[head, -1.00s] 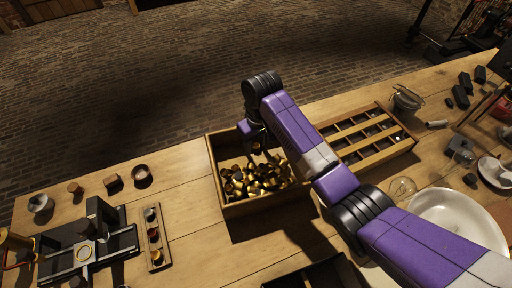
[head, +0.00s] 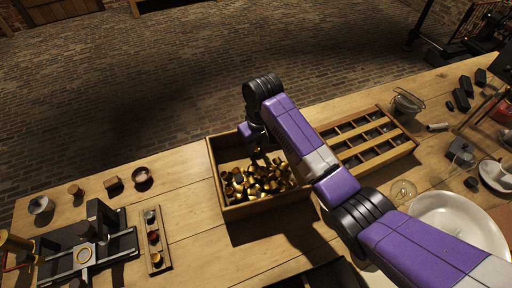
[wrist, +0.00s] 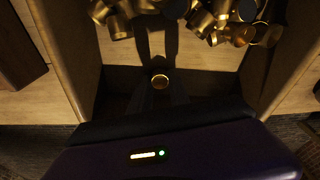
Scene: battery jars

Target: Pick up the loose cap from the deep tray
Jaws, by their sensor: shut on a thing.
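The deep tray (head: 265,203) is a light wooden box on the bench, with many brass and a few dark caps (head: 250,188) heaped in its front part. My gripper (head: 264,158) reaches down into the tray's back part, behind the heap; my arm partly hides the tray's right side. I cannot tell whether the held cap touches the tray floor.
A divided wooden tray (head: 385,157) stands close on the right. A white bowl (head: 455,222) lies near my arm. At the left are a black fixture (head: 75,250), a narrow rack (head: 153,238) and several small pots. The tray walls rise around my gripper.

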